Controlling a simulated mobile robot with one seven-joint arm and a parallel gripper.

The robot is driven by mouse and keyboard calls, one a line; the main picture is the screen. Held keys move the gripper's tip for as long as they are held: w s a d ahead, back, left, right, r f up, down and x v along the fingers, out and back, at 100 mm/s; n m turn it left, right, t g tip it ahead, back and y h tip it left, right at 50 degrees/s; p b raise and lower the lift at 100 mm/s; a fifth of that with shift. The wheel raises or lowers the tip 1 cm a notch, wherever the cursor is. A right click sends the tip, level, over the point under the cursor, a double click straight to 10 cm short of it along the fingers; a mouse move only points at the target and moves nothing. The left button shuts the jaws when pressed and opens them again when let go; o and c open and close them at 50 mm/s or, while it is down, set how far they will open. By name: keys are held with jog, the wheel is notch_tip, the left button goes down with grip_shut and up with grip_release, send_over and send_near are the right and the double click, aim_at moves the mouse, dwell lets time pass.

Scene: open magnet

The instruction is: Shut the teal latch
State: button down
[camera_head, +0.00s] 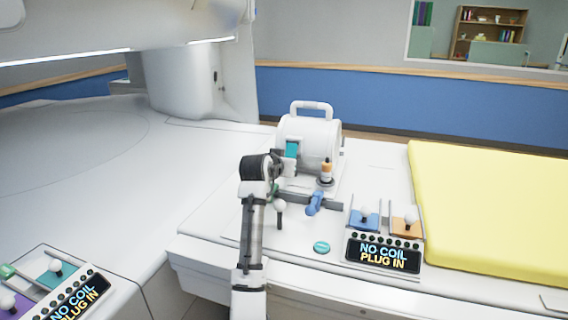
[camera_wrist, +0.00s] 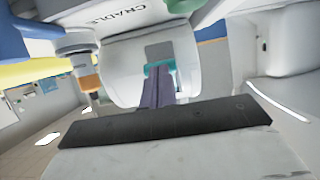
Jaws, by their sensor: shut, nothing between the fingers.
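The teal latch (camera_head: 292,149) is on the front of a white, drum-shaped coil (camera_head: 318,136) with a handle on top, standing on the white table. In the wrist view the teal latch (camera_wrist: 151,71) shows just beyond my fingertips, partly hidden by them, against a grey patch on the white shell. My gripper (camera_head: 289,163) is right in front of the coil at the latch's lower edge; its fingers are together and empty in the wrist view (camera_wrist: 158,82). I cannot tell whether they touch the latch.
An orange-and-white plug (camera_head: 326,172) and a blue handle (camera_head: 315,203) are right of my gripper. A panel reading "NO COIL PLUG IN" (camera_head: 383,254), blue and orange slots (camera_head: 364,219) and a yellow pad (camera_head: 490,210) lie further right. The scanner housing (camera_head: 195,80) rises at the left.

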jog(key=shift+r, duration=0.1)
dwell(0.3)
jog(key=shift+r+p, duration=0.7)
jog(key=shift+p, duration=0.05)
jog(key=shift+r, duration=0.1)
